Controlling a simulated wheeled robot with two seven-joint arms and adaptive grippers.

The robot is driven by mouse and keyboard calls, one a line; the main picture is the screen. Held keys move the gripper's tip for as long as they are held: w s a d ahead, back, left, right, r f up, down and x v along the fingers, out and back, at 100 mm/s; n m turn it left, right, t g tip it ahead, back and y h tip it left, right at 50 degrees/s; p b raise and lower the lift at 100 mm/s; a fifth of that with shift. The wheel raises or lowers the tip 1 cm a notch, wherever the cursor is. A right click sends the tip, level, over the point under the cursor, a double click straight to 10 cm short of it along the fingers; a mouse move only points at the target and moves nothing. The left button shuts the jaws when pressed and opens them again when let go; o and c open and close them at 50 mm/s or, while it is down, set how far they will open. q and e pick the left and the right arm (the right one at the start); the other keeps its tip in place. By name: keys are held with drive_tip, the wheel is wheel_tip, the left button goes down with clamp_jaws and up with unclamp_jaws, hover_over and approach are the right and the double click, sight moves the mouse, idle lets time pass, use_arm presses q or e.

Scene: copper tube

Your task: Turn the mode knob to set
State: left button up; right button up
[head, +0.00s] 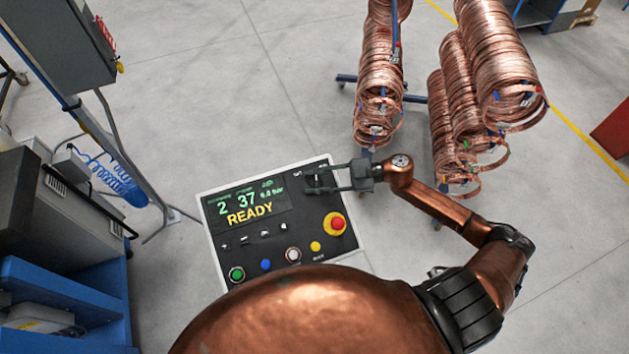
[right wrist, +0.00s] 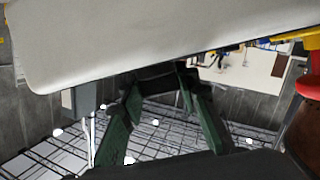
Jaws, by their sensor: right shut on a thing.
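The control panel (head: 210,228) is a black-faced box with a pale rim, and its screen (head: 245,205) reads READY with 2, 37 and 0.0 bar. My right gripper (head: 312,180) is at the panel's upper right corner, its two fingers shut around the mode knob, which the fingers mostly hide. In the right wrist view, the green-padded fingers (right wrist: 158,84) reach up to the panel's pale edge (right wrist: 130,45), with a dark part between the tips. The knob's pointer setting cannot be read. My left gripper is not in view.
A red emergency stop (head: 337,223) on a yellow base sits just below the gripper. Yellow (head: 315,246), white (head: 293,254), blue (head: 265,265) and green (head: 237,274) buttons line the panel's lower edge. Copper coils (head: 380,80) hang on a rack behind my right arm.

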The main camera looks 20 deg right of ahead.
drive_tip(key=n+g+b, duration=0.1)
drive_tip(key=n+g, duration=0.2)
drive_tip(key=shift+w+f+g+b, duration=0.1)
drive_tip(key=shift+g+b, duration=0.3)
drive_tip(key=n+g+h+b, duration=0.1)
drive_tip(key=n+g+b, duration=0.1)
drive_tip(key=n+g, duration=0.1)
drive_tip(key=shift+g+h+b, duration=0.3)
drive_tip(key=shift+g+b, duration=0.1)
drive_tip(key=shift+g, duration=0.1)
drive_tip(key=shift+n+g+h+b, duration=0.85)
drive_tip(key=shift+n+g, duration=0.25)
drive_tip(key=shift+g, duration=0.1)
drive_tip(key=shift+s+n+g+h+b, duration=0.3)
drive_tip(key=shift+n+g+h+b, duration=0.4)
drive_tip(key=shift+n+g+h, duration=0.2)
drive_tip(key=o, duration=1.1)
drive_tip(key=shift+o, duration=0.4)
